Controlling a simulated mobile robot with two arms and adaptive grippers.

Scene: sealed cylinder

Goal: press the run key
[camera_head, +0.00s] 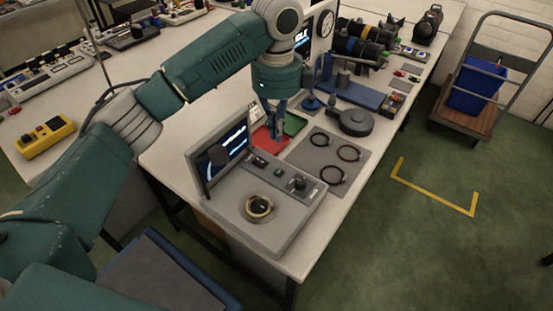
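A grey console (285,222) stands on the near end of the white table, with a raised screen (237,144) at its back left. Its top carries a round dial (259,207), a black knob (299,184) and small keys, one with a green mark (278,172). The key labels are too small to read, so I cannot tell which is the run key. My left gripper (277,134) points down behind the console, by the red and green trays, apart from the keys. Its narrow dark fingers do not show clearly whether they are open. My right gripper is out of view.
A red tray (268,138) and a green tray (295,124) lie behind the console. A grey mat (326,181) with 3 dark rings lies to the right, near a round black device (356,122). A trolley with a blue crate (474,88) stands on the floor.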

